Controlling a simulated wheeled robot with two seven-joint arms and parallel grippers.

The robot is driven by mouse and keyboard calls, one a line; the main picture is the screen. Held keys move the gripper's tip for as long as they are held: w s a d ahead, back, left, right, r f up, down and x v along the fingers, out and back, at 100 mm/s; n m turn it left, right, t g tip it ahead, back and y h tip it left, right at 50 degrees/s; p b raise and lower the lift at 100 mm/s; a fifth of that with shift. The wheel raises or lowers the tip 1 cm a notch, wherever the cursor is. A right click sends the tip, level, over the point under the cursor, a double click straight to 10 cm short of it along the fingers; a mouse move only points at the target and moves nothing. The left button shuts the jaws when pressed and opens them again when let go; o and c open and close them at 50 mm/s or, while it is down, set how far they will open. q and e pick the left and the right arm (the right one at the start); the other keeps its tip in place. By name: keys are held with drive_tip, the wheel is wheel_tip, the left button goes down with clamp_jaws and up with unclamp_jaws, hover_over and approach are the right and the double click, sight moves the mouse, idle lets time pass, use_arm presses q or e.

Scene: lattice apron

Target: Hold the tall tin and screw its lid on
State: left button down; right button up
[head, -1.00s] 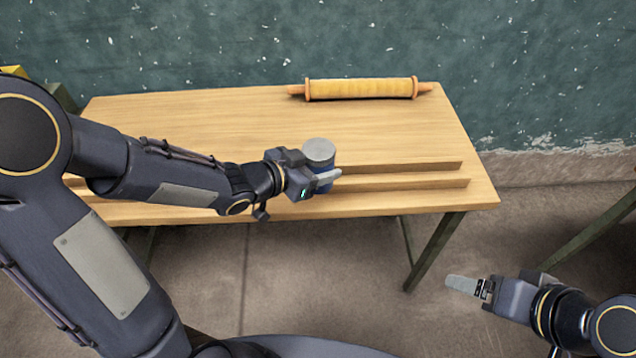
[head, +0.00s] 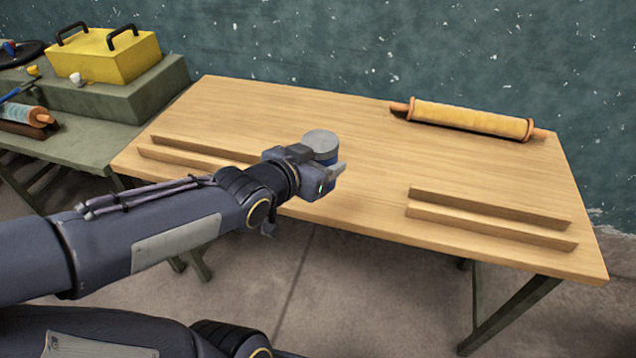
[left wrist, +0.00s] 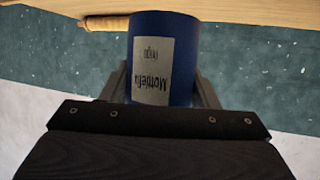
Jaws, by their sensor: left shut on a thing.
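The tall tin (head: 321,141) is blue with a flat grey top and stands upright in my left gripper (head: 325,166), at the near middle of the wooden table. In the left wrist view the blue tin (left wrist: 183,60) fills the space between the fingers, with a white label whose print is upside down. My left gripper (left wrist: 163,90) is shut on the tin. I cannot tell whether the grey top is a lid, or whether the tin touches the table. I cannot make out a separate lid. My right gripper is out of view.
The wooden table (head: 300,105) has low wooden rails left (head: 195,155) and right (head: 490,213) of the tin. A yellow roll (head: 470,117) lies at the back. A green side table (head: 90,148) at left bears a yellow box (head: 110,58), a blue roll (head: 20,112) and small items.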

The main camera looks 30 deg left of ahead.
use_arm(q)
drive_tip(key=w+a+f, duration=0.2)
drive_tip(key=w+f, duration=0.1)
drive_tip(key=w, duration=0.1)
drive_tip(key=w+a+f, duration=0.2)
drive_tip(key=w+f, duration=0.1)
drive_tip(key=w+a+f, duration=0.3)
drive_tip(key=w, duration=0.1)
drive_tip(key=shift+w+f, duration=0.1)
drive_tip(key=shift+w, duration=0.2)
drive_tip(key=shift+w+a+f+b, duration=0.1)
drive_tip(key=shift+f+b, duration=0.2)
drive_tip(key=shift+f, duration=0.65)
drive_tip(key=shift+w+a+f+b, duration=0.1)
drive_tip(key=shift+f+b, duration=0.15)
drive_tip(key=shift+f, duration=0.65)
